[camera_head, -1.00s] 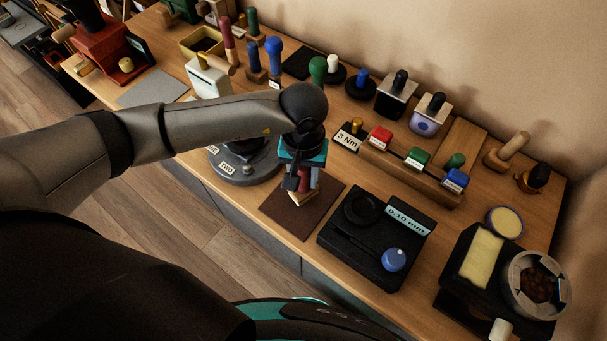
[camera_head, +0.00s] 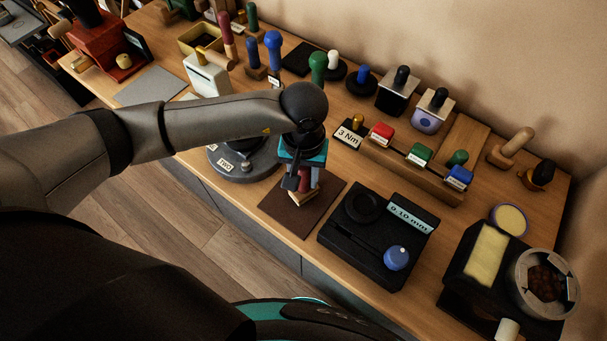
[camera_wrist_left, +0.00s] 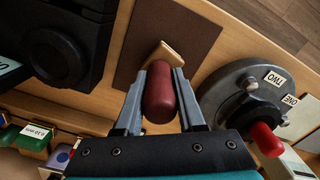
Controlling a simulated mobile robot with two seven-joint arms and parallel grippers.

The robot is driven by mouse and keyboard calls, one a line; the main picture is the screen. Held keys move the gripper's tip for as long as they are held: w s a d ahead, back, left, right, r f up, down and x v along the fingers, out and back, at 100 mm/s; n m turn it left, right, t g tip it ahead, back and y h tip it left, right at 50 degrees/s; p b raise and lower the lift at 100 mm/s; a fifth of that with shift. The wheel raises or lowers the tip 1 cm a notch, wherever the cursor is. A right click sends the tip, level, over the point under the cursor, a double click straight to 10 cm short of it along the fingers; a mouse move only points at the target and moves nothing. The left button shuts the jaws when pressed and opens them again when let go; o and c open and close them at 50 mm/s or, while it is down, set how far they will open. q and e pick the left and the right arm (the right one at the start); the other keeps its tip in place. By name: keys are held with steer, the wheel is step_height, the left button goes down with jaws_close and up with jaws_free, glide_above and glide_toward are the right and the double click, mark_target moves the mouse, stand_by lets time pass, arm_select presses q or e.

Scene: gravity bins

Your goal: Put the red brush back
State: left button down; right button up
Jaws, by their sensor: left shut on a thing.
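The red brush has a dark red handle (camera_wrist_left: 160,92) and a pale wooden base (camera_wrist_left: 163,55). My left gripper (camera_wrist_left: 160,78) is shut on the handle, one finger on each side. In the head view the brush (camera_head: 304,182) hangs under my left gripper (camera_head: 298,178), which partly hides it. The brush is over a brown mat (camera_head: 285,213), which also shows in the wrist view (camera_wrist_left: 143,30). I cannot tell whether the base touches the mat. My right gripper is not in view.
A grey round device (camera_head: 258,168) with number labels stands left of the mat. A black box (camera_head: 350,240) with a blue knob stands right of it. Behind are a wooden rack (camera_head: 415,177) with coloured blocks and several handled tools. The mat's front side lies near the bench edge.

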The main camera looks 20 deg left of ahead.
arm_select(q)
steer(key=shift+f, duration=0.3)
steer(key=shift+c, duration=2.2)
jaws_free()
step_height(320, 180, up, 15)
steer(key=shift+r+b, duration=0.15)
steer(key=shift+b, duration=0.55)
